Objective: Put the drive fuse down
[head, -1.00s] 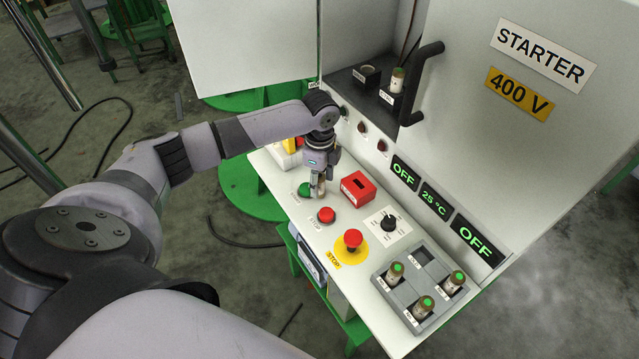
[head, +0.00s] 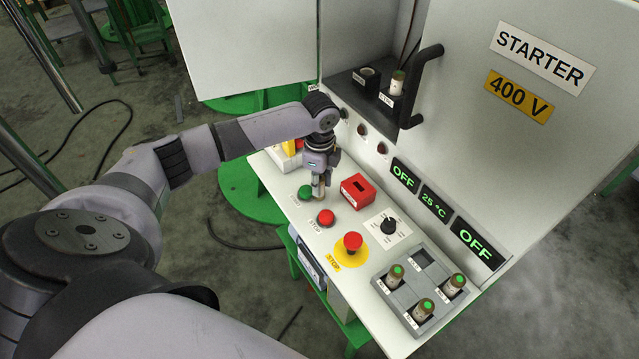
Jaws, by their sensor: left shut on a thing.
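My left gripper (head: 318,191) is shut on a small pale brown piece, taken as the drive fuse (head: 319,197). It is mostly hidden between the fingers, low over the white desk panel beside the green button (head: 305,192). I cannot tell whether it touches the panel. A grey tray (head: 416,323) at the panel's right end holds three green-topped fuses (head: 395,276) and has one empty slot (head: 422,257) at its back left. On the dark shelf in the cabinet, one socket (head: 367,76) looks empty and the other holds a fuse (head: 397,83). My right gripper is not in view.
A red box (head: 357,189) stands close right of the gripper, and a red button (head: 326,217) is just in front. An emergency stop (head: 353,241) and a rotary knob (head: 389,226) lie toward the tray. The cabinet door's black handle (head: 422,85) sticks out.

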